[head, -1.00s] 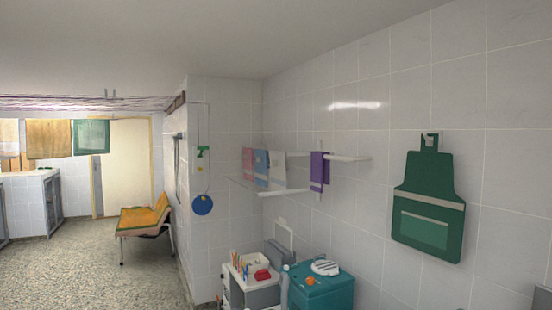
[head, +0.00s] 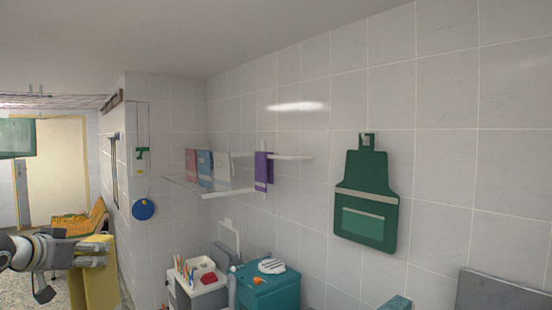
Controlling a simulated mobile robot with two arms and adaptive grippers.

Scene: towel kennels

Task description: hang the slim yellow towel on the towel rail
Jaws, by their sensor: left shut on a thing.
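My left gripper (head: 98,253) comes in from the left edge in the head view. It is shut on the slim yellow towel (head: 98,286), which hangs down below the fingers. The towel rail (head: 238,192) is on the tiled wall, farther back and to the right of the gripper. Pink, blue, pale grey and purple (head: 263,172) towels hang on it. The held towel is well apart from the rail. My right gripper is not in view.
A white cart (head: 196,283) with small items and a teal bin (head: 268,290) stand below the rail. A green apron (head: 367,196) hangs on the wall to the right. A chair with an orange cover (head: 80,224) is behind my left arm. A grey surface (head: 500,292) shows at lower right.

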